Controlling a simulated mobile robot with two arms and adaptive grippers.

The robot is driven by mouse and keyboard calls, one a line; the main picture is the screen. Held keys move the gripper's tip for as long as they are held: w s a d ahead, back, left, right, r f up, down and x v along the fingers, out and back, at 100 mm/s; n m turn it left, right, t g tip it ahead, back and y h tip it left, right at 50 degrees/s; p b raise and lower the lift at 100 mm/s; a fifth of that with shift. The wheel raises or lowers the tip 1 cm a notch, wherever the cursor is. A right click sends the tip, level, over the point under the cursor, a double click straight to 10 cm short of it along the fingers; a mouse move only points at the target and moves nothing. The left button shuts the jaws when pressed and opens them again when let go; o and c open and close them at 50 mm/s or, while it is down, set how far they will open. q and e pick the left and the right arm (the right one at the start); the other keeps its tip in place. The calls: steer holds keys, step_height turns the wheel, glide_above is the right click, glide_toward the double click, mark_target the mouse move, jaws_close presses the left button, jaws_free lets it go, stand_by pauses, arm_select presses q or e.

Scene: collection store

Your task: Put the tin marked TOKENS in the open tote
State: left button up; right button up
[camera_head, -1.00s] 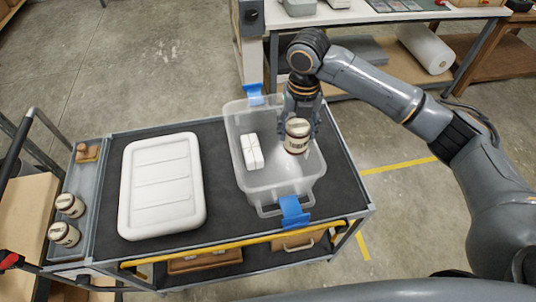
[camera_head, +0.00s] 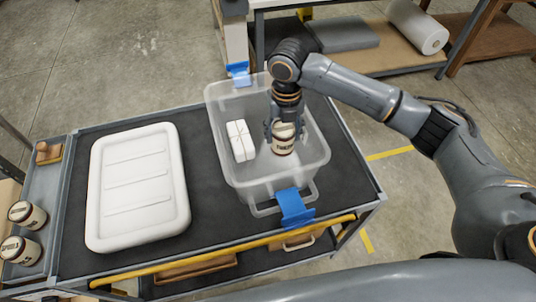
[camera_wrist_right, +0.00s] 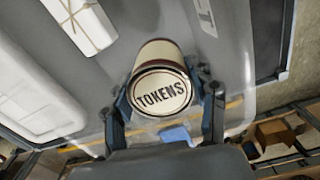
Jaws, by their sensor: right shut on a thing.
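The TOKENS tin (camera_head: 283,146), cream with dark bands, is upright or nearly so in my right gripper (camera_head: 284,129). The wrist view shows the word TOKENS on its lid (camera_wrist_right: 160,92), with a finger on each side. The gripper is shut on the tin and reaches down inside the open tote (camera_head: 262,187), a clear bin with blue tabs on its ends. The tin is in the tote's right half; I cannot tell whether it touches the floor. My left gripper is out of view.
A white tied packet (camera_head: 240,141) lies in the tote, left of the tin. A white lid (camera_head: 138,187) lies on the cart's dark top to the left. Two similar tins (camera_head: 27,214) (camera_head: 20,249) and a wooden-handled item (camera_head: 48,153) are in the cart's left side tray.

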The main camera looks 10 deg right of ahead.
mark_target(283, 143)
step_height(283, 143, down, 4)
steer(key=shift+s+f+p, duration=0.1)
steer(key=shift+f+p, duration=0.05)
steer(key=shift+p, duration=0.35)
step_height(283, 143, down, 4)
steer(key=shift+f+p, duration=0.2)
steer(key=shift+p, duration=0.25)
steer(key=shift+f, duration=0.1)
steer(key=shift+f, duration=0.1)
steer(key=o, duration=1.4)
steer(key=shift+o, duration=0.2)
